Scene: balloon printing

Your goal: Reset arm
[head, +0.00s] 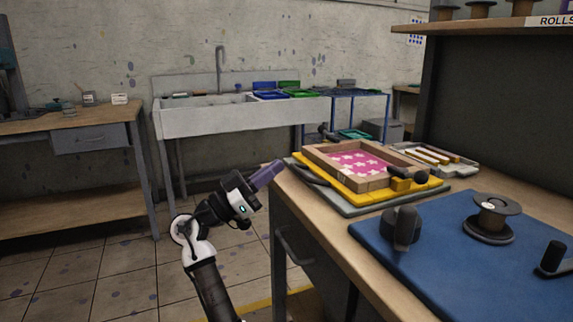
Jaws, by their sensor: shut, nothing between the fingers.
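My gripper (267,174) is at the centre of the head view, just left of the workbench's near-left corner. Its purple fingers point up and to the right, and they look shut with nothing between them. My arm is folded, coming up from the bottom of the view over the tiled floor. The gripper looks close to the wooden printing frame (318,156) with its pink, white-patterned screen, though the gap between them is hard to judge.
The workbench (300,208) fills the right, with a yellow base (345,187) under the frame. A blue mat (440,262) holds a spool (494,215) and dark-handled tools. A sink (215,117) and a wooden side table (75,118) stand behind. Floor left of my arm is clear.

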